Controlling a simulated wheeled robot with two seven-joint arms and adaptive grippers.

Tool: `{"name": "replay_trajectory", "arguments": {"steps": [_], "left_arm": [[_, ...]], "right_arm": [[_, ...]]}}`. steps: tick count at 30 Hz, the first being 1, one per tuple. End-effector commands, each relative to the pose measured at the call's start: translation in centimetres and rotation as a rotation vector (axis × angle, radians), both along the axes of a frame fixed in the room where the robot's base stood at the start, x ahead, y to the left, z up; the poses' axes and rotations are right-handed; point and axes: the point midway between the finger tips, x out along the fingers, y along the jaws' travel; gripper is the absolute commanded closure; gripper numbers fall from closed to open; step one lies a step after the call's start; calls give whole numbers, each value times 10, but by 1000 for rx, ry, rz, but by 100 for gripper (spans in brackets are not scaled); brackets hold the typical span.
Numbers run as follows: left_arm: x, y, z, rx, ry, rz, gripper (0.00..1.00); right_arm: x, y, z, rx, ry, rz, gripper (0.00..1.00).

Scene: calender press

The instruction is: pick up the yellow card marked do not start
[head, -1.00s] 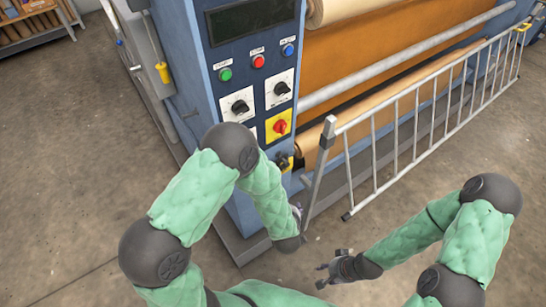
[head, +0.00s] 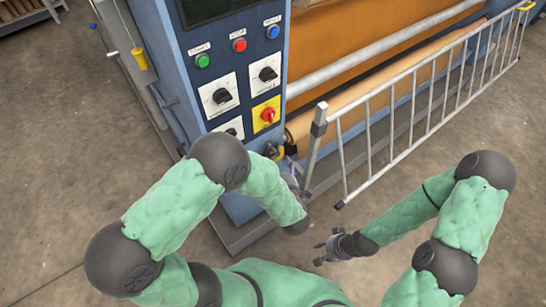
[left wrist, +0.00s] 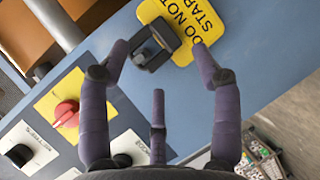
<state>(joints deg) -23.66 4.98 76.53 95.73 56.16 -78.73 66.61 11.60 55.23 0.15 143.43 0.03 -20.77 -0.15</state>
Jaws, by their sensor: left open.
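The yellow card (left wrist: 192,28), with black letters reading DO NOT START, hangs flat against the blue machine panel in the left wrist view. A dark clip or bracket (left wrist: 155,45) overlaps its left edge. My left gripper (left wrist: 160,68) is open, with two fingers on either side of the clip and card edge and the third below. It appears apart from the card and holds nothing. In the head view, my left forearm mostly hides the card; a small yellow bit (head: 279,153) shows above it. My right gripper (head: 324,248) is open and empty, low above the floor.
The blue panel carries green (head: 202,61), red (head: 239,45) and blue (head: 272,32) buttons, dials and a red switch on a yellow plate (head: 267,114). A metal gate (head: 400,122) stands right of my left gripper. Floor at the right is clear.

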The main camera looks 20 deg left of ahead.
Motion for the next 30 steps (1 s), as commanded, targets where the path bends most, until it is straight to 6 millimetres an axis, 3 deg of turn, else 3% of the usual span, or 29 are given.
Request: {"name": "replay_trajectory", "arguments": {"steps": [13, 22, 23, 28, 30], "left_arm": [[39, 21, -22, 0, 1, 2, 36], [43, 23, -21, 1, 2, -2, 36], [43, 23, -21, 1, 2, -2, 39], [43, 23, -22, 1, 2, -2, 85], [43, 23, -22, 1, 2, -3, 87]], "right_arm": [[0, 0, -26, 0, 0, 0, 60], [0, 0, -26, 0, -1, 0, 60], [0, 0, -26, 0, -1, 0, 60], [0, 0, -26, 0, -1, 0, 60], [0, 0, -26, 0, -1, 0, 60]]}}
